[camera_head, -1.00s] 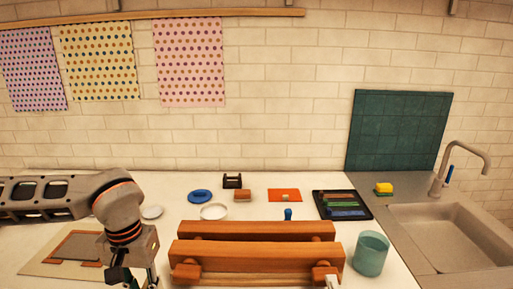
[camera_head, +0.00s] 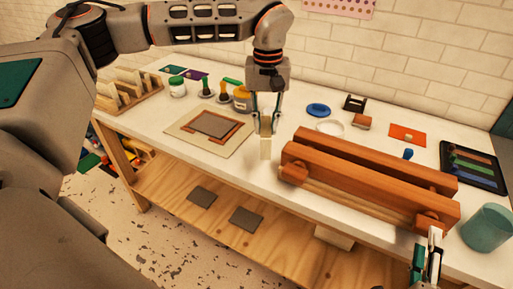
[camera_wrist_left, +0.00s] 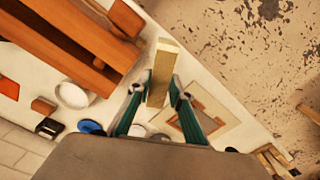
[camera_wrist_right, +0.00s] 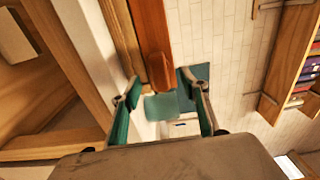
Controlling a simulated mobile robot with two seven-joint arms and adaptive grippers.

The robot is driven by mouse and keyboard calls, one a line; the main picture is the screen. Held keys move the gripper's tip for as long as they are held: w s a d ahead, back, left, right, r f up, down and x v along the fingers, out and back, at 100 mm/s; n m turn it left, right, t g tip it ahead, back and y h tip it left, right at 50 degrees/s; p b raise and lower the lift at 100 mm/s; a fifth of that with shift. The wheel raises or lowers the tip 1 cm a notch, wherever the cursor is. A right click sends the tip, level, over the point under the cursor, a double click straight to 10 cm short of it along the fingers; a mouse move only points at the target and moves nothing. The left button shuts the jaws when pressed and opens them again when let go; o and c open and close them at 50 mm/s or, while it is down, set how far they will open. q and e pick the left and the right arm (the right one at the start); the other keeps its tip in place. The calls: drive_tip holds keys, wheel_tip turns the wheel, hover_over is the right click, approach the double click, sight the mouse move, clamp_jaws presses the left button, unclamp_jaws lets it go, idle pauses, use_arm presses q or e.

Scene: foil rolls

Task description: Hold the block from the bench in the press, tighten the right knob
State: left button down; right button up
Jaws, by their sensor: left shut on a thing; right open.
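My left gripper (camera_head: 265,112) is shut on a pale wooden block (camera_head: 265,147) and holds it pointing down, left of the press. The block also shows in the left wrist view (camera_wrist_left: 162,72), between the fingers. The press (camera_head: 370,172) is two long reddish-brown wooden beams lying side by side on the bench. Its left knob (camera_head: 293,172) and right knob (camera_head: 428,221) sit on the front beam. My right gripper (camera_head: 428,258) is open, in front of the right knob. In the right wrist view, the knob (camera_wrist_right: 160,70) lies ahead between the open fingers.
A teal cup (camera_head: 487,228) stands close to the press's right end. A black tray (camera_head: 474,165) lies behind it. A board with a grey sheet (camera_head: 210,125), jars and brushes are to the left. A lower shelf (camera_head: 180,190) runs under the bench. White benchtop lies bare around the block.

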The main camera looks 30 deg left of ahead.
use_arm(q)
drive_tip(key=w+d+r+n, duration=0.1)
drive_tip(key=w+d+n, duration=0.25)
drive_tip(key=d, duration=0.55)
drive_tip(key=w+d+r+n, duration=0.2)
drive_tip(key=d+n, duration=0.3)
drive_tip(key=d, duration=0.3)
drive_tip(key=w+d+r+n, duration=0.15)
drive_tip(key=d+n, duration=0.25)
drive_tip(key=d, duration=0.5)
drive_tip(key=shift+w+d+f, duration=0.1)
drive_tip(key=shift+w+f, duration=0.05)
drive_tip(key=shift+f, duration=1.3)
drive_tip(key=shift+w+a+f, duration=0.1)
drive_tip(key=shift+w+f, duration=0.05)
drive_tip(key=shift+f, duration=1.35)
drive_tip(key=shift+w+d+f, duration=0.1)
drive_tip(key=shift+w+f, duration=0.05)
drive_tip(key=shift+f, duration=1.3)
use_arm(e)
drive_tip(key=shift+d, duration=0.1)
drive_tip(key=shift+s, duration=0.1)
drive_tip(key=shift+s+f, duration=0.1)
drive_tip(key=shift+s, duration=0.15)
drive_tip(key=shift+w, duration=0.35)
drive_tip(key=shift+w, duration=0.2)
